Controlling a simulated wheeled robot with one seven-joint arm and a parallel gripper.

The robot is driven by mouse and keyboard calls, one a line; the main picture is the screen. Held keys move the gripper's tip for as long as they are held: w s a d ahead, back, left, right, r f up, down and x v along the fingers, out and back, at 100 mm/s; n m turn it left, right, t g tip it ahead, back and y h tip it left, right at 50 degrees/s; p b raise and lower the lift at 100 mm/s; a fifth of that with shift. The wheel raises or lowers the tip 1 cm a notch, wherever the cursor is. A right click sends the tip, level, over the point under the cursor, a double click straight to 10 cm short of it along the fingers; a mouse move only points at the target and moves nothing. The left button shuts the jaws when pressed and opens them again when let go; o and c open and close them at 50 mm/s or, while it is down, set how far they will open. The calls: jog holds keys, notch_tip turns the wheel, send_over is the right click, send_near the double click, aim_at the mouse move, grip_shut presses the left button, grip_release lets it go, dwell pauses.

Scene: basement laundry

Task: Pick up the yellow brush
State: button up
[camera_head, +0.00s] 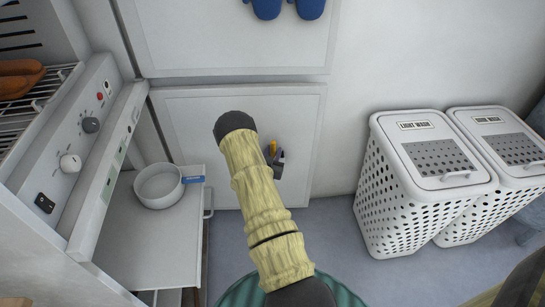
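My pale yellow arm reaches up the middle of the view and hides what is behind it. Just right of it is a small dark grey shape that looks like my gripper (277,160), partly hidden by the arm. A small orange-yellow piece (273,147) shows at its top. It is too small to tell whether this is the yellow brush or part of the gripper. I cannot make out the fingers. No other yellow brush is clearly visible.
A white pot (159,186) with a blue handle stands on a low white surface (150,245) at left, beside a control-knob panel (95,125). Two white perforated laundry baskets (400,205) (490,215) stand at right. Blue mitts (309,8) hang above. Grey floor (345,235) shows between.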

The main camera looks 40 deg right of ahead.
aim_at(273, 143)
dwell(0.5)
grip_shut()
jog(key=shift+r, duration=0.15)
jog(key=r+p, duration=0.1)
jog(key=r, duration=0.3)
jog(key=s+a+r+p, duration=0.1)
jog(key=r, duration=0.2)
jog(key=s+a+r+p, duration=0.1)
jog(key=r, duration=0.3)
jog(key=shift+s+r+p, duration=0.25)
jog(key=shift+r+p, duration=0.05)
jog(key=shift+p, duration=0.1)
jog(key=p+v, duration=0.1)
jog(key=v, duration=1.3)
jog(key=shift+f, duration=0.15)
jog(key=shift+d, duration=0.1)
